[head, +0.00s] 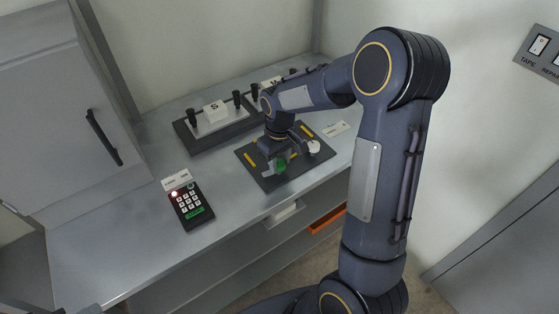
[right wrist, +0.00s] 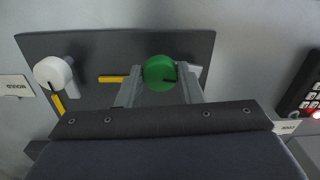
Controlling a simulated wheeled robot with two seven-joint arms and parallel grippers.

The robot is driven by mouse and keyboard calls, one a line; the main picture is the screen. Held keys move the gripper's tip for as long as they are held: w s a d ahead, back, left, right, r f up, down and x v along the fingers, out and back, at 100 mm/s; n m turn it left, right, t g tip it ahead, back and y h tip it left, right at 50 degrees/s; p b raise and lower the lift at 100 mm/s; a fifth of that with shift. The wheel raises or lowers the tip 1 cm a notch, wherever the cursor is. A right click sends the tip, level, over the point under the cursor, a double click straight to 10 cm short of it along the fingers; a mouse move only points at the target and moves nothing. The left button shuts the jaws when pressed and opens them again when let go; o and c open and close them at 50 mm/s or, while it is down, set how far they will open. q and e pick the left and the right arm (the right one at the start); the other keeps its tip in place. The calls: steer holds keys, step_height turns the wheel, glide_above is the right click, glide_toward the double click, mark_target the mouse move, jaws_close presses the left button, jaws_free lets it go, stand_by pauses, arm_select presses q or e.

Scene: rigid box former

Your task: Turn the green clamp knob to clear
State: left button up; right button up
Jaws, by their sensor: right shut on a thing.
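The green clamp knob (right wrist: 160,73) sits on a dark plate (right wrist: 100,45). In the right wrist view its dark pointer mark points to the right of the picture. In the head view the green knob (head: 281,165) shows just below my right gripper (head: 276,160). My right gripper, which also shows in the right wrist view (right wrist: 161,76), is shut on the green knob, with one finger on each side of it. A white knob (right wrist: 53,73) stands on the same plate, apart from the gripper. My left gripper is not in view.
A keypad (head: 190,206) with a red light lies on the counter left of the plate. A dark fixture with a block marked S (head: 215,111) and black posts stands behind. A grey cabinet (head: 65,120) stands at the left. The counter's front left is clear.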

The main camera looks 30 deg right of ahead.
mark_target(280, 163)
steer(key=shift+n, duration=0.9)
steer(key=o, duration=1)
steer(key=shift+c, duration=0.2)
step_height(280, 163, up, 7)
steer(key=shift+r+b, duration=0.15)
steer(key=shift+b, duration=0.2)
steer(key=shift+r, duration=0.25)
